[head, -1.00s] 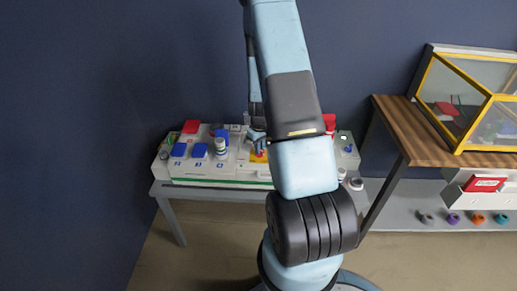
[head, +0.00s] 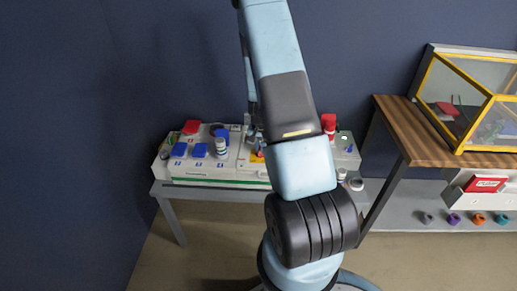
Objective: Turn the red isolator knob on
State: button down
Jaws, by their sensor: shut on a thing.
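The socket box panel (head: 212,174) is a long white unit on a grey bench. My gripper (head: 256,146) is small in the head view, low over the panel's middle, just left of my arm's dark link. It is directly above a small yellow patch (head: 257,157), where the red isolator knob appears to be. My gripper is shut on the knob, which the fingers and my arm almost wholly hide. The knob's angle cannot be made out.
Blue covers (head: 199,150), a red cover (head: 191,127) and a grey-white plug (head: 220,146) are left of my gripper. A tall red piece (head: 329,122) stands right of my arm. A wooden table (head: 424,140) with a yellow-framed case (head: 470,95) is further right.

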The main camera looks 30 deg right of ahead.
jog(key=m, duration=0.4)
jog(key=shift+w+a, duration=0.1)
jog(key=shift+a, duration=0.1)
jog(key=shift+a+m, duration=0.1)
jog(key=shift+m, duration=1.7)
jog(key=shift+w+m, duration=0.1)
jog(key=shift+m, duration=0.2)
jog(key=c, duration=1.4)
grip_release()
jog(key=shift+o, duration=1.3)
jog(key=shift+d, duration=0.2)
notch_tip(320, 180, up, 14)
jog(key=shift+f, duration=0.15)
